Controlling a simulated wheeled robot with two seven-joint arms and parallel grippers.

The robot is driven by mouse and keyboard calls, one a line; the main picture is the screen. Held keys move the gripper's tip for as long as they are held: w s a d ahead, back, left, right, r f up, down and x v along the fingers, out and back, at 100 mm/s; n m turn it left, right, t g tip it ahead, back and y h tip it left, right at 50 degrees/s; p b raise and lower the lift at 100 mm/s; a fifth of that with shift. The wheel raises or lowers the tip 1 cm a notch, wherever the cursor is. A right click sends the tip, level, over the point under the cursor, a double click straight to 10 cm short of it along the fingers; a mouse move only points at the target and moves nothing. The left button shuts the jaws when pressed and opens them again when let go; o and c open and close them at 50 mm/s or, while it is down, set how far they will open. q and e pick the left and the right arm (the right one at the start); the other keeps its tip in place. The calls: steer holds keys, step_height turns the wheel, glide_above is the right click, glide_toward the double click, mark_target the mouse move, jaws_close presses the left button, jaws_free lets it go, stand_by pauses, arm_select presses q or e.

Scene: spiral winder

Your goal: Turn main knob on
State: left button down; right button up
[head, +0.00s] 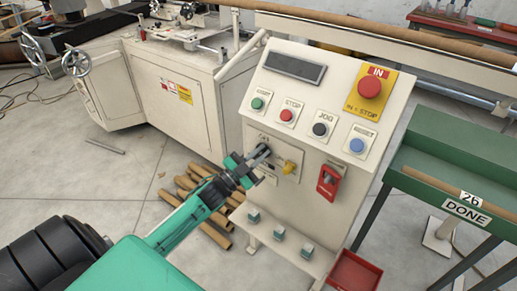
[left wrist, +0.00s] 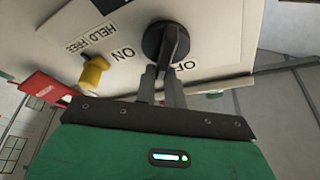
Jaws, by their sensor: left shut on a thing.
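The main knob is a black round rotary switch (left wrist: 166,41) on the cream control panel (head: 300,110), with an ON label to its left and a partly hidden OFF label at its lower right in the left wrist view. My left gripper (head: 258,158) reaches the panel from the lower left in the head view and covers most of the knob there. In the left wrist view its two fingers (left wrist: 162,84) are close together and shut on the knob's grip. My right gripper is not in view.
A yellow knob (head: 289,167) marked HELD/FREE sits just right of the main knob, with a red switch (head: 328,182) beyond it. Push buttons and a red emergency stop (head: 370,88) are above. A red tray (head: 355,272) juts out below. A green DONE table (head: 455,160) stands right.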

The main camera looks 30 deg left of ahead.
arm_select(q)
steer(key=m+g+p, duration=0.1)
steer(key=m, duration=0.2)
steer(key=f+m+g+h+p, duration=0.1)
steer(key=m+p, duration=0.1)
steer(key=m, duration=0.1)
steer(key=shift+d+m+g, duration=0.2)
steer(key=shift+m+g, duration=0.2)
steer(key=m+p, duration=0.1)
steer(key=m, duration=0.1)
steer(key=f+m+g+p, duration=0.1)
steer(key=m, duration=0.1)
steer(key=shift+m+g+p, duration=0.3)
steer(key=shift+m, duration=0.5)
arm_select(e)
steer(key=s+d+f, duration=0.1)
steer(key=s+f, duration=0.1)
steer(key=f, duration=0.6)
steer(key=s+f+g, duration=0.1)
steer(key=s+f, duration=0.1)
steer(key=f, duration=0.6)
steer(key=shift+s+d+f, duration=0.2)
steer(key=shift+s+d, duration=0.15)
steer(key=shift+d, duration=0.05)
arm_select(q)
steer(key=c, duration=1.5)
jaws_free()
steer(key=shift+r, duration=0.1)
steer(key=shift+a, duration=0.15)
